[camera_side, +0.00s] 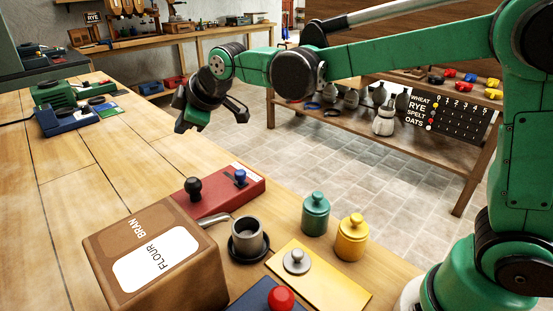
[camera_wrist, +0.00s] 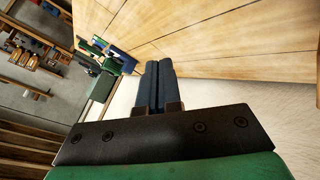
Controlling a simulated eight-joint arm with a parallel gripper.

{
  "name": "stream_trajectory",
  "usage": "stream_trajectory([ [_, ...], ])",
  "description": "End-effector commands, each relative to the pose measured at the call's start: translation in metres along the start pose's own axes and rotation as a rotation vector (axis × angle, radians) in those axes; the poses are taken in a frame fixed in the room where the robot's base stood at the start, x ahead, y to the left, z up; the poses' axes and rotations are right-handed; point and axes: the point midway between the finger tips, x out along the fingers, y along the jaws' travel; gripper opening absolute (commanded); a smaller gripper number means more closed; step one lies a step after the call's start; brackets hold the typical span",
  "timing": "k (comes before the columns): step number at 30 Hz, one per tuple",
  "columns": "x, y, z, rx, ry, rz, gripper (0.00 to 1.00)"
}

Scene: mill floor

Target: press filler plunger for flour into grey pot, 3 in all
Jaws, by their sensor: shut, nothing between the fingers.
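I cannot tell which part is the flour plunger; a black knob (camera_side: 194,187) and a blue lever (camera_side: 240,178) stand on a red block (camera_side: 225,198) behind the box. My gripper (camera_side: 187,122) is raised beyond these things, well apart from them. The wrist view shows its two dark fingers (camera_wrist: 158,64) shut together and empty. The pot's contents cannot be seen.
A green lidded pot (camera_side: 315,215) and a yellow lidded pot (camera_side: 351,240) stand right of the grey pot. A knobbed grey lid (camera_side: 297,261) lies on a yellow board (camera_side: 330,290). A red button (camera_side: 281,298) is at the front. The bench's left middle is clear.

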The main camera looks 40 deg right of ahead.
Motion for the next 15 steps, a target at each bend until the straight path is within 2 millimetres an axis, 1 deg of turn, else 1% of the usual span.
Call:
stream_trajectory([
  [5, 0.011, -0.008, 0.008, 0.000, 0.000, 0.000, 0.00],
  [15, 0.044, -0.032, 0.032, 0.000, 0.000, 0.000, 0.00],
])
